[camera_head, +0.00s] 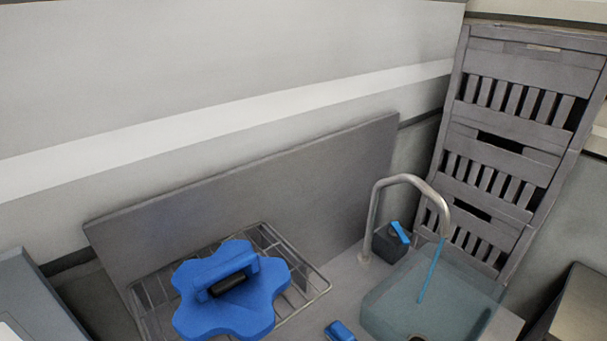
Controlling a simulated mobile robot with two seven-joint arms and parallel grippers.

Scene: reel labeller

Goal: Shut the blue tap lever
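The blue tap lever (399,232) sits tilted on a dark block (388,246) beside the base of the curved metal tap (408,180). A thin blue stream of water (431,270) runs from the spout down into the bluish see-through basin (385,308). Neither of my grippers is in view, and nothing touches the lever.
A large blue knobbed object with a dark-gripped handle (222,268) lies on a wire rack (318,284) left of the tap. A small blue item (340,330) is at the bottom edge. A grey panel (250,190) stands behind; stacked grey crates (510,130) stand at right.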

